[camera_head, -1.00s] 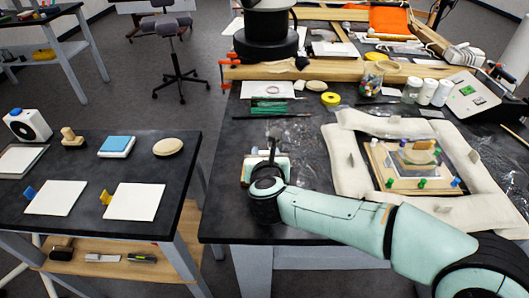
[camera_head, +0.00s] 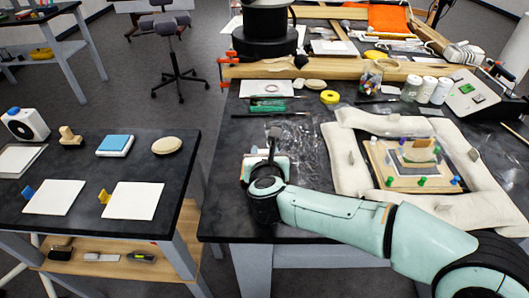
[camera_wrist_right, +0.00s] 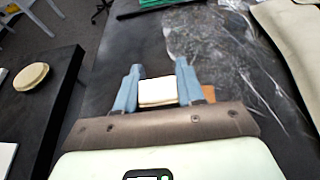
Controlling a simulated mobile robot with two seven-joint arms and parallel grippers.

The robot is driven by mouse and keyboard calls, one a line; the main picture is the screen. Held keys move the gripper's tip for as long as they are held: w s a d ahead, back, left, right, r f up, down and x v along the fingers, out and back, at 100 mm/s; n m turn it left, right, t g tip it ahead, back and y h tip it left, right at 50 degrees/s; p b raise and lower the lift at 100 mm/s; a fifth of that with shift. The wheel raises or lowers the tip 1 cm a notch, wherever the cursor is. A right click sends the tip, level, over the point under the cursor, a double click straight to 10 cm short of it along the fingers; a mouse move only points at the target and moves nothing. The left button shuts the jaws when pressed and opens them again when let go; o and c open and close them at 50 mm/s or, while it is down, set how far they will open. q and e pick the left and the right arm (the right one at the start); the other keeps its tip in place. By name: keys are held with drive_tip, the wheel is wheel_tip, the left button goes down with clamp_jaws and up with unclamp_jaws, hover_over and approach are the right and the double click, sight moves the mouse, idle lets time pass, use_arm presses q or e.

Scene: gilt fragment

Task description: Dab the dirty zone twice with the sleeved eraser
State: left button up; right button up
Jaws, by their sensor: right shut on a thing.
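My right gripper (camera_head: 268,158) is low over the near left part of the dark worktable, left of the padded frame. In the right wrist view, its two blue-grey fingers (camera_wrist_right: 157,90) are shut on a pale cream block, the eraser (camera_wrist_right: 158,93). A sleeve on the eraser cannot be made out clearly. The gilt fragment (camera_head: 420,150) sits on a wooden board (camera_head: 379,158) inside the padded frame, well to the right of the gripper. I cannot tell which patch is the dirty zone. My left gripper is out of view.
Padded cream bolsters (camera_head: 345,175) surround the board, with coloured pegs on it. Clear crinkled film (camera_head: 300,135) lies between gripper and bolsters. A jar (camera_head: 371,80), white bottles (camera_head: 429,90) and yellow tape (camera_head: 330,97) stand behind. A side table (camera_head: 90,219) is at left, across a gap.

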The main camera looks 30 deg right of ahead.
drive_tip(key=shift+f+b, duration=0.45)
drive_tip(key=shift+f, duration=0.15)
idle(1.4)
wheel_tip(320, 180, up, 7)
drive_tip(key=p, duration=0.5)
drive_tip(key=shift+r, duration=0.15)
idle(0.4)
